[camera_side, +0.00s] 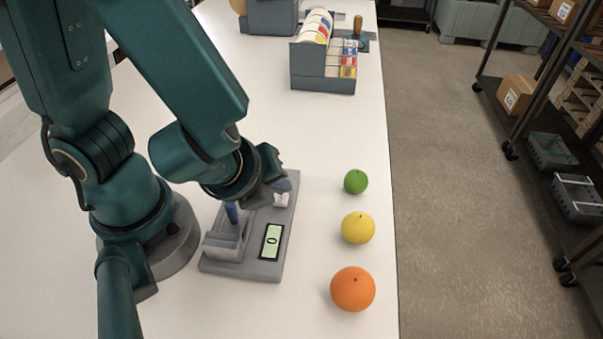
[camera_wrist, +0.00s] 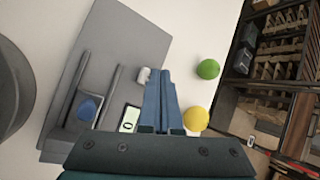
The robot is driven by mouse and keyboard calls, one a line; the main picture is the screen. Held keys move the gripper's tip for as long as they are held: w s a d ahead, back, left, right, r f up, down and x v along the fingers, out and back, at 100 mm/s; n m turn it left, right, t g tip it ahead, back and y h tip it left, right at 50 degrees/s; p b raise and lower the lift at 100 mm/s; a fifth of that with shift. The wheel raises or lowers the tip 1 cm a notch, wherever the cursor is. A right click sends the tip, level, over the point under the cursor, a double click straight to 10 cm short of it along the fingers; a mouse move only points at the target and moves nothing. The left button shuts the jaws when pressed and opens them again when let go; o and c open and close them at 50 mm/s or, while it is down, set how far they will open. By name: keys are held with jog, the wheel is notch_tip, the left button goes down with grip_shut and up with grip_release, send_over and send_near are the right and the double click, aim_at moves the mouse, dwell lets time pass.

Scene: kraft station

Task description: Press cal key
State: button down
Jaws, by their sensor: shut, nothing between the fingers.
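A grey scale-like device (camera_side: 268,272) lies on the table and also shows in the wrist view (camera_wrist: 100,50). Its green display (camera_side: 271,241) reads 0 and shows in the wrist view too (camera_wrist: 130,118). A small white block, seemingly the cal key (camera_side: 281,200), sits toward the device's far end; it also shows in the wrist view (camera_wrist: 144,74). My gripper (camera_side: 283,185) is shut and empty, its blue-grey fingertips (camera_wrist: 161,74) close beside the white block. I cannot tell whether they touch. A blue part (camera_wrist: 88,108) sits by the device's raised grey holder (camera_side: 226,238).
A grey bin (camera_side: 323,80) with coloured items stands farther back. Table between is clear.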

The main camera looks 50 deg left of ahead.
aim_at(280, 201)
jog(key=shift+r, duration=0.3)
jog(key=shift+r, duration=2.5)
